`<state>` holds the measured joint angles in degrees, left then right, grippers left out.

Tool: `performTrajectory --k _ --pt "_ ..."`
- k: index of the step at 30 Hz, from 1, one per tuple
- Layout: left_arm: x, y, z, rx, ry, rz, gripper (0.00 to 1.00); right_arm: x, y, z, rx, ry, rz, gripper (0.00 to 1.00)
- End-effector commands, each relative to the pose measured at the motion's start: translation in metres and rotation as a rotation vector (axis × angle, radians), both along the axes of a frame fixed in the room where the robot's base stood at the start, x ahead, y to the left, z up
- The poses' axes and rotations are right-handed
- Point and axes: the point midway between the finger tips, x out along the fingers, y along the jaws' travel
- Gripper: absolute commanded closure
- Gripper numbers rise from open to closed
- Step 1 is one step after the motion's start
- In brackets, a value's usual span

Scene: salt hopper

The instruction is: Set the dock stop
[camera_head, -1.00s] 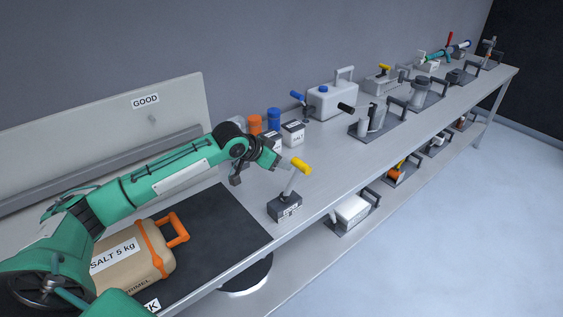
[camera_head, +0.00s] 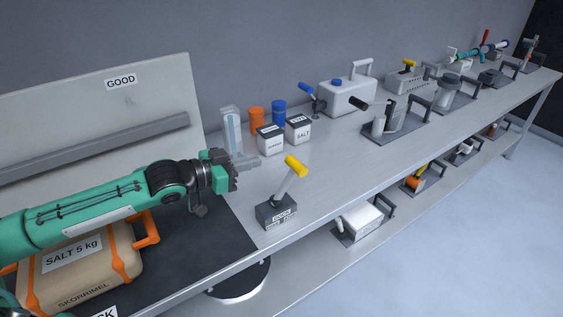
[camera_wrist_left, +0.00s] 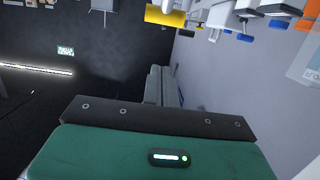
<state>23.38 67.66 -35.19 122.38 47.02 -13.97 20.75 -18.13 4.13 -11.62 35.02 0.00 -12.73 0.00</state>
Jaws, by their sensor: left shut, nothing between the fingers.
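The dock stop is a dark grey block (camera_head: 276,212) with a white label at the front edge of the bench. Its pale lever (camera_head: 286,188) leans up and to the right and ends in a yellow grip (camera_head: 296,166). The yellow grip also shows at the top of the left wrist view (camera_wrist_left: 165,16). My left gripper (camera_head: 247,162) is shut and empty, to the left of the yellow grip and apart from it. Its closed fingers (camera_wrist_left: 159,86) show in the left wrist view. My right gripper is not in view.
A tan salt sack (camera_head: 90,265) with orange straps lies on a black mat (camera_head: 225,240) under my left arm. Two small boxes (camera_head: 298,128), orange and blue containers (camera_head: 257,120) and a clear holder (camera_head: 232,130) stand behind the lever. Bench space right of the block is clear.

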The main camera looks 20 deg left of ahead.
Motion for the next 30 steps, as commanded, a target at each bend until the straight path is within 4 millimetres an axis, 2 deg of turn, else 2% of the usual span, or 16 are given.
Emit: performTrajectory --k 4,9,11,15,21,30 --pt "0.017 -0.013 -0.001 -0.005 -0.001 0.000 1.00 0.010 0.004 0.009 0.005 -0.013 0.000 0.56" --pt "0.036 -0.028 -0.005 -0.004 0.000 0.001 1.00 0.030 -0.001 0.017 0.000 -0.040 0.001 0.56" --pt "0.043 -0.034 -0.007 -0.004 0.000 0.001 1.00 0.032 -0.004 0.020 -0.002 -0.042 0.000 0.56" --pt "0.059 -0.047 -0.011 -0.002 0.000 -0.001 1.00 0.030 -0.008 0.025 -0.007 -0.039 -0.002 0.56" --pt "0.071 -0.055 -0.037 0.000 0.003 0.001 1.00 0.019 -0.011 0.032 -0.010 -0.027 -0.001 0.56" --pt "0.076 -0.058 -0.047 0.001 0.002 0.002 1.00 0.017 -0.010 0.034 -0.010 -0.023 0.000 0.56"
